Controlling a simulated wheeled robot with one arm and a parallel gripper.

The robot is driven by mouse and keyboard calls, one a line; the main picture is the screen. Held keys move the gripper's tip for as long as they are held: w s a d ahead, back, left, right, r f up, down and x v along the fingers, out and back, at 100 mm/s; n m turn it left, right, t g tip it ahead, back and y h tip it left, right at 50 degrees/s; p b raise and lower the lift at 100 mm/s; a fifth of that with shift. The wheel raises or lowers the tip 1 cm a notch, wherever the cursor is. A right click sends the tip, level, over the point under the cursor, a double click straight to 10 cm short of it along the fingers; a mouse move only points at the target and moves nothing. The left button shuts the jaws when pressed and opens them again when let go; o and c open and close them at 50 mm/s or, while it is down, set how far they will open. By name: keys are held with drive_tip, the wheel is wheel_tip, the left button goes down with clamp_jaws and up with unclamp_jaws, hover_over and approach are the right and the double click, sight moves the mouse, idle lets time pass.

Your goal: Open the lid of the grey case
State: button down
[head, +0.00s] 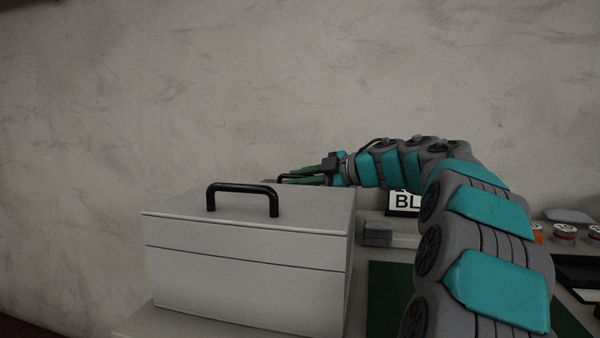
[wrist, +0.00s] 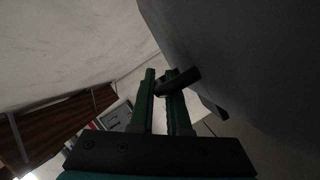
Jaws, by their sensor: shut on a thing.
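The grey case (head: 248,280) stands at the left in the head view, with a level top and a thin seam across its front, its lid down. A black handle (head: 242,187) stands on its top near the front. My gripper (head: 290,178) is beyond the far right of the case's top, fingers pointing left. In the wrist view, my gripper (wrist: 161,82) has its green fingers shut on a dark bar (wrist: 180,81), which looks like a second handle by the case's grey surface (wrist: 225,60). The head view mostly hides this grip behind the case.
A wall (head: 300,80) rises behind. My arm covers much of the right side. Small jars (head: 564,233) stand far right.

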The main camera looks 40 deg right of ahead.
drive_tip(key=shift+w+d+r+m+p, duration=0.1)
drive_tip(key=shift+d+r+m+p, duration=0.15)
drive_tip(key=shift+r+p, duration=0.25)
drive_tip(key=shift+w+d+r+m+p, duration=0.15)
drive_tip(key=shift+d+r+p, duration=0.1)
drive_tip(key=shift+r+p, duration=0.2)
drive_tip(key=shift+w+d, duration=0.15)
drive_tip(key=shift+w+r+m+g+y, duration=0.15)
drive_tip(key=shift+r+m+g+y, duration=0.15)
drive_tip(key=shift+r+m+g, duration=0.15)
drive_tip(key=c, duration=1.2)
unclamp_jaws()
drive_tip(key=shift+o, duration=0.2)
drive_tip(key=v, duration=0.7)
drive_tip(key=shift+b, duration=0.4)
drive_tip(key=shift+s+d, duration=0.15)
drive_tip(key=shift+s, duration=0.25)
